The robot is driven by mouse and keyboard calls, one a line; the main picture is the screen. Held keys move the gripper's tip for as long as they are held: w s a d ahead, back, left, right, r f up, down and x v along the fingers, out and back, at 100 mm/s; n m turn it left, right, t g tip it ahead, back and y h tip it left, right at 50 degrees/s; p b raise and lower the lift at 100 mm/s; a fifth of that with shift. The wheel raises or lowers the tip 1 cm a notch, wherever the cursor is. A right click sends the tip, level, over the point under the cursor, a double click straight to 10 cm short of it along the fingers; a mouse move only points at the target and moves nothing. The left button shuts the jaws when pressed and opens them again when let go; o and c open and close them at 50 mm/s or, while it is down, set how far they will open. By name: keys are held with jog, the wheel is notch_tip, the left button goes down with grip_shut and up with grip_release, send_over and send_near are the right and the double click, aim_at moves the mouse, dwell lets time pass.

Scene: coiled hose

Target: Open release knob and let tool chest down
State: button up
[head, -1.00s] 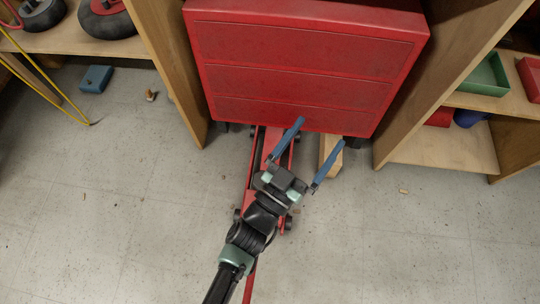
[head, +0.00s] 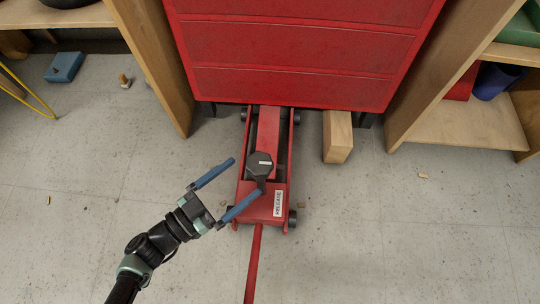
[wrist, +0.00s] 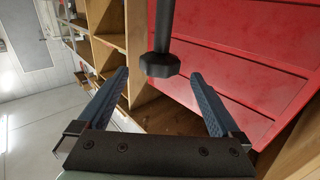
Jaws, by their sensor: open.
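The release knob (head: 260,164) is a dark, many-sided knob on a stem at the red floor jack (head: 270,206), which carries a "RELEASE" label (head: 278,203). The red tool chest (head: 300,52) stands above the jack's far end; its contact with the jack is hidden. My gripper (head: 246,177) is open and empty, left of the jack, with its blue fingers pointing up and right towards the knob. In the wrist view the knob (wrist: 160,65) shows between the two finger lines, seemingly just beyond the tips. The chest (wrist: 235,55) fills the right side there.
A wooden block (head: 337,137) lies on the floor right of the jack, by the chest. The jack's red handle (head: 253,265) runs towards me. Wooden shelf units flank the chest, left (head: 158,60) and right (head: 450,137).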

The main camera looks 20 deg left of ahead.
aim_at(269, 157)
jog(key=b+x, duration=0.3)
jog(key=x, duration=0.5)
jog(key=shift+f, duration=0.2)
jog(key=shift+x, duration=0.8)
jog(key=shift+r, duration=0.15)
jog(key=shift+a, duration=0.1)
jog(key=c, duration=1.3)
